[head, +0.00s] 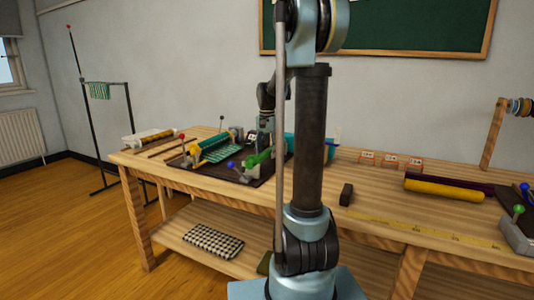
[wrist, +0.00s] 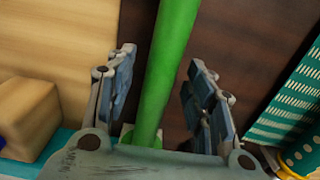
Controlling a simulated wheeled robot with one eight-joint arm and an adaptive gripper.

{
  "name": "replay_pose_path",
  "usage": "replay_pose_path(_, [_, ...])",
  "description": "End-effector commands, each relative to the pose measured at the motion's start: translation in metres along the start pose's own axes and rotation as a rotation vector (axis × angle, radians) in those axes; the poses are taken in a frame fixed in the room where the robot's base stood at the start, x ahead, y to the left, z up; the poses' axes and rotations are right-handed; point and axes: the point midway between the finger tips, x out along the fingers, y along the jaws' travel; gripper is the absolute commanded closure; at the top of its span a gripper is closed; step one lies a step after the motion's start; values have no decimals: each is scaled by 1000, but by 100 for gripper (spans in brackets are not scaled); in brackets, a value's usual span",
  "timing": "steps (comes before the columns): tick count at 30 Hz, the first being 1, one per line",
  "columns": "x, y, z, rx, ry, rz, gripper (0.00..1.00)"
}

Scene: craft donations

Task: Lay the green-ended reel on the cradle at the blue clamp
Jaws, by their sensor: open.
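In the wrist view a bright green cylinder (wrist: 168,65), which looks like an end of the green-ended reel, runs between the fingers of my gripper (wrist: 163,95). The fingers are open, one on each side, with gaps to it. In the head view a green end (head: 258,158) shows on a dark mat (head: 232,177), below my gripper (head: 266,140); my arm hides part of this area. A blue ball knob (head: 231,164), seemingly of the blue clamp, stands just left of the green end. The cradle cannot be made out clearly.
A teal patterned cloth (head: 224,153) with a yellow roll lies close by; the cloth (wrist: 292,110) also shows in the wrist view. A red-knobbed clamp (head: 182,138) stands left. A dark block (head: 346,195), yellow roll (head: 445,189) and several small cards (head: 391,161) are right.

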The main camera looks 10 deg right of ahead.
Motion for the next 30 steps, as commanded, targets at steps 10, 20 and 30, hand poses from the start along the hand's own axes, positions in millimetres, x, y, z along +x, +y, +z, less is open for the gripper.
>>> replay_pose_path(10, [-39, 0, 0, 0, 0, 0, 51])
replay_pose_path(20, [-72, 0, 0, 0, -1, 1, 51])
replay_pose_path(30, [-77, 0, 0, 0, -1, 1, 51])
